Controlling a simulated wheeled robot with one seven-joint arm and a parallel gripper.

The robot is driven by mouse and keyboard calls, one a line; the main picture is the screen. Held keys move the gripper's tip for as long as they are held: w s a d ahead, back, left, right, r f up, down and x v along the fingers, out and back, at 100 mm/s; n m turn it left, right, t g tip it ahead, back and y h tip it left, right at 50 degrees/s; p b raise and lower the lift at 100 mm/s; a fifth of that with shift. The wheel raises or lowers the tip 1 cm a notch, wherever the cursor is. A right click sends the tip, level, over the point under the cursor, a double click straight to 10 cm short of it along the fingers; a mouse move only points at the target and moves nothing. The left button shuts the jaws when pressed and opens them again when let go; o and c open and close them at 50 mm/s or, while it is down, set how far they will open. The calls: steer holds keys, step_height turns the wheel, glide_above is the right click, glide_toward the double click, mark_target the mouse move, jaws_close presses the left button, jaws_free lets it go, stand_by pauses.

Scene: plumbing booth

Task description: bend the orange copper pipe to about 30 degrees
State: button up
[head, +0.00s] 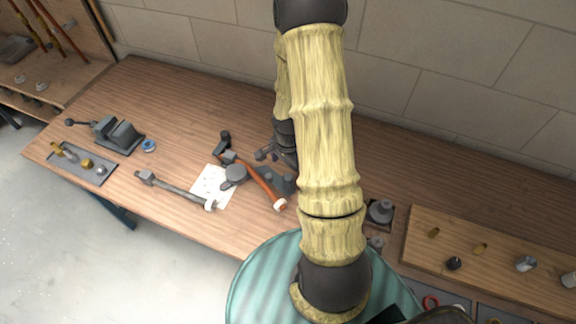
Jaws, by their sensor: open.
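The orange copper pipe (262,184) lies at a grey bender (235,175) on the workbench, with a slight curve and a pale end piece at its lower right. Its upper left end is by a dark block (225,140). A grey bar with a pale end (178,190), perhaps the bender's handle, lies to the left of the bender. My gripper (268,156) is open just above and right of the pipe, apart from it as far as I can tell. My arm hides part of the gripper and the bench behind it.
A vise (118,133) and a blue ring (149,145) are at the left. A grey tray (80,165) holds small fittings. A white sheet (213,184) lies under the bender. A wooden board (500,236) with fittings is at the right. A wall closes the back.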

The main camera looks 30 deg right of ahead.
mark_target(288, 177)
steer(key=shift+f+b, duration=2.5)
steer(key=shift+f, duration=0.85)
steer(key=c, duration=1.4)
steer(key=shift+a, duration=0.1)
steer(key=shift+s+a+m+b, duration=0.45)
steer(key=shift+s+a+m, duration=0.45)
steer(key=shift+a, duration=0.1)
